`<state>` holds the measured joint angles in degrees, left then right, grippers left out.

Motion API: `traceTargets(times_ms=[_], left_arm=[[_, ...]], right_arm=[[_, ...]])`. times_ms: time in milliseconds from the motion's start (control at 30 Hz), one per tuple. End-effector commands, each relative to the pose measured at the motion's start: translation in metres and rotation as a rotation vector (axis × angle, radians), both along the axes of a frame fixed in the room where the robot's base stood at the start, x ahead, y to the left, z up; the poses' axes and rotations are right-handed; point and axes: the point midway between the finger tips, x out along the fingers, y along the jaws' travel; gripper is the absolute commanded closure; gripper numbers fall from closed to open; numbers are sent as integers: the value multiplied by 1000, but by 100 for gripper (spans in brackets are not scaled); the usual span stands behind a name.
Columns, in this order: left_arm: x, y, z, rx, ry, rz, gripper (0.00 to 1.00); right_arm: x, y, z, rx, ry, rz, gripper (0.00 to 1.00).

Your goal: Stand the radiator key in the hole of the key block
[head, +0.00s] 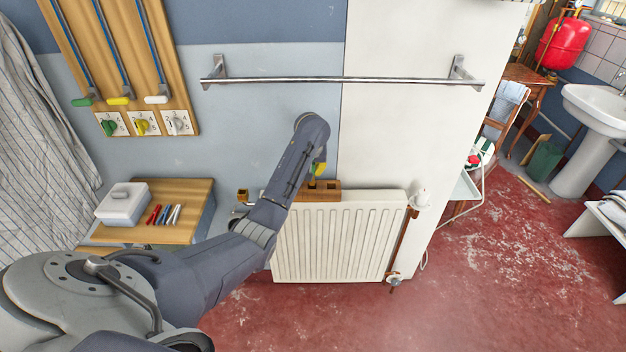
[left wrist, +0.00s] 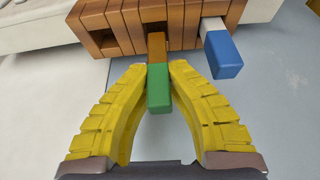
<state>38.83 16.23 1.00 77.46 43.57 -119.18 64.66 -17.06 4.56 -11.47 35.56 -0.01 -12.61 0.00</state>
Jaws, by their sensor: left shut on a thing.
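My left gripper (head: 319,169) is above the wooden rack (head: 328,185) at the top of the radiator. In the left wrist view its yellow fingers (left wrist: 157,72) are shut on a green-ended piece (left wrist: 158,90) with a brown shank, probably the radiator key. The shank reaches the slatted rack (left wrist: 125,25); I cannot tell how deep it sits. A blue-ended piece (left wrist: 223,54) with a pale shank stands in the rack to the right. A small wooden block (head: 242,195) with a dark top opening, perhaps the key block, is left of the radiator. My right gripper is not in view.
The white radiator (head: 340,240) is below the rack. A metal rail (head: 340,80) crosses the wall above my arm. A wooden bench (head: 180,197) at left holds a white box (head: 122,204) and several coloured pens. A valve (head: 420,197) is at the radiator's right end.

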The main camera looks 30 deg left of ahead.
Motion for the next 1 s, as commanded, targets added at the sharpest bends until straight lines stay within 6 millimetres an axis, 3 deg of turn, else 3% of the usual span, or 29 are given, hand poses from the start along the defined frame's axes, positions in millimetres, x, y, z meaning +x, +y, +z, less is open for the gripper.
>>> traceTargets(times_ms=[433,933,967,1000], left_arm=[[0,0,-38,0,1,-1,100],[0,0,-44,-1,0,0,100],[0,0,-44,0,-1,-1,82],[0,0,-44,0,-1,-1,77]], right_arm=[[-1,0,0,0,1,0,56],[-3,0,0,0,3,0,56],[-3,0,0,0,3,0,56],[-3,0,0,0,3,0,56]])
